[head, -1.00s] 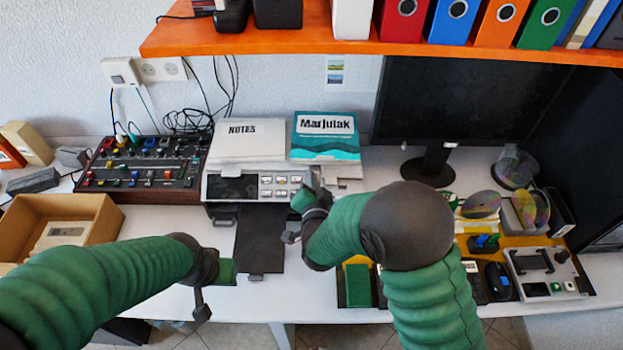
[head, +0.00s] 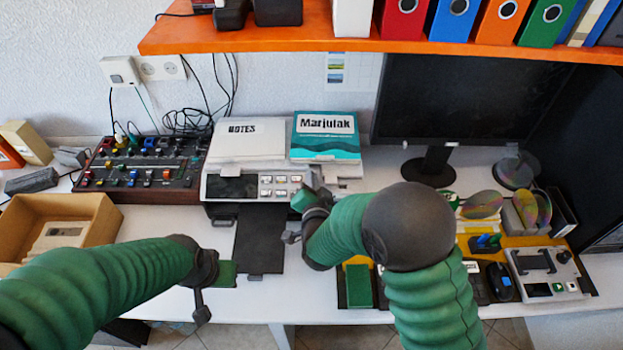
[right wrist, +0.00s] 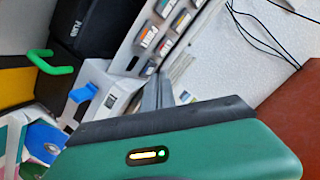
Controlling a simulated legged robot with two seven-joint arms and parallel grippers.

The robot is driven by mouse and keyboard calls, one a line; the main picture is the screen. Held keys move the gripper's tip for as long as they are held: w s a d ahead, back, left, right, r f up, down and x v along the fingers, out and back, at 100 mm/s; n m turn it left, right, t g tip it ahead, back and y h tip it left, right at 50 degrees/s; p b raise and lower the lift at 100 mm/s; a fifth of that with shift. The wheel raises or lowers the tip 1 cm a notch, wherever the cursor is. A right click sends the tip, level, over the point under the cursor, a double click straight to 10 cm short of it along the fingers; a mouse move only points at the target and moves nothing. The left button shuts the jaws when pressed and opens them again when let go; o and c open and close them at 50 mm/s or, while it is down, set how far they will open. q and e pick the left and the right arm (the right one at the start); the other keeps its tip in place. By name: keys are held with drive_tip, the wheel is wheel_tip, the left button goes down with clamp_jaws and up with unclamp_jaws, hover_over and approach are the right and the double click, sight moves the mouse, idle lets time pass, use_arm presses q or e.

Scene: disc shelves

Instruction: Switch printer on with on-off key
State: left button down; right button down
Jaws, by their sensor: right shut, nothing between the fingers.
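The printer (head: 212,188) stands at the back of the desk, left of the monitor. Its front panel has a dark display (head: 232,187) and several small pale keys (head: 280,180). Which one is the on-off key is too small to read. My right gripper (head: 316,183) is shut and empty, at the right end of this key panel; contact with a key cannot be told. It partly hides that end. In the right wrist view its grey fingers (right wrist: 163,91) show beyond the green housing. My left gripper (head: 213,287) hangs over the desk's front, apart from the printer; its jaws are unclear.
A white NOTES pad (head: 247,140) and a teal book (head: 325,148) lie on the printer. A black tray (head: 260,240) sticks out in front. A mixer panel (head: 150,172) and an open box (head: 88,207) are left. The orange shelf (head: 300,40) hangs above.

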drive_tip(key=shift+w+f+b, duration=0.2)
drive_tip(key=shift+f+b, duration=0.15)
drive_tip(key=shift+f, duration=0.05)
drive_tip(key=shift+r, duration=0.15)
drive_tip(key=shift+s+r+p, duration=0.25)
drive_tip(key=shift+r+p, duration=0.25)
drive_tip(key=shift+s+r, duration=0.2)
drive_tip(key=shift+r, duration=0.1)
drive_tip(key=s+r+p, duration=0.2)
drive_tip(key=r, duration=0.1)
drive_tip(key=s+r+p, duration=0.1)
drive_tip(key=r+p, duration=0.1)
drive_tip(key=shift+w, duration=0.1)
idle(0.4)
